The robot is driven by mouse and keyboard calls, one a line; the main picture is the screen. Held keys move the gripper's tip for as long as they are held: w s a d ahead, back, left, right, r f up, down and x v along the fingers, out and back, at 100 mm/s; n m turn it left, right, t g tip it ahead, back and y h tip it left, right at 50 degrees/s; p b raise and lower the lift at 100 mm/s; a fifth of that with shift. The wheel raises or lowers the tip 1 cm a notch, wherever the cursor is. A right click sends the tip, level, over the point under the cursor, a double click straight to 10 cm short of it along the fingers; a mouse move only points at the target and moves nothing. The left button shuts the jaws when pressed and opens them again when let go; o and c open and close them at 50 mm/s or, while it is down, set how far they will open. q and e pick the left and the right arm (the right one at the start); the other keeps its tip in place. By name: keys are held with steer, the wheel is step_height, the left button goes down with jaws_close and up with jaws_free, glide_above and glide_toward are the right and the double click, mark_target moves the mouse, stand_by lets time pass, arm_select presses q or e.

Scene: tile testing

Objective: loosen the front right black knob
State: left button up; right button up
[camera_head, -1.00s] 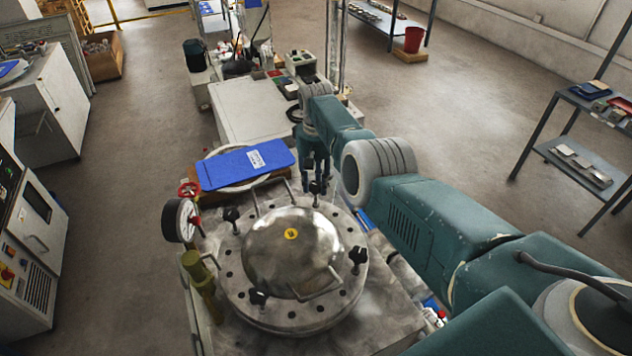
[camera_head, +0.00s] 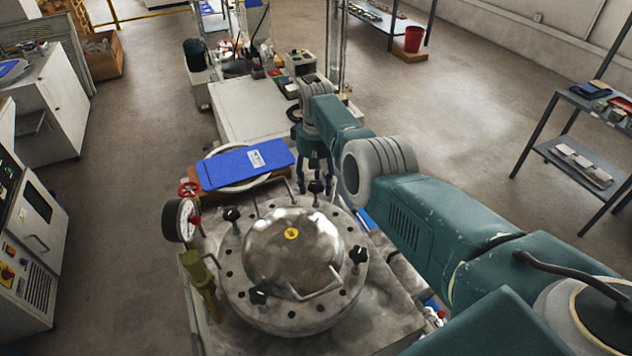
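The round steel lid (camera_head: 240,262) has a domed middle, two bar handles and several black knobs around its rim. The knob at the front right (camera_head: 358,254) stands clear, with no gripper at it. Another black knob (camera_head: 316,187) is at the back right, a third (camera_head: 232,214) at the back left, and another (camera_head: 259,293) at the front left. My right gripper (camera_head: 316,180) points down at the back right knob. Its fingers are apart, one to each side of that knob; contact cannot be told. My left gripper is out of view.
A pressure gauge (camera_head: 179,220) and a brass-coloured valve (camera_head: 201,278) stand left of the lid. A blue board (camera_head: 232,168) lies behind it. My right arm crosses the right side. Shelves (camera_head: 590,170) stand far right; the floor between is clear.

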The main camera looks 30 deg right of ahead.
step_height(320, 180, up, 12)
stand_by(0.7)
steer(key=shift+s+f, duration=0.1)
stand_by(0.4)
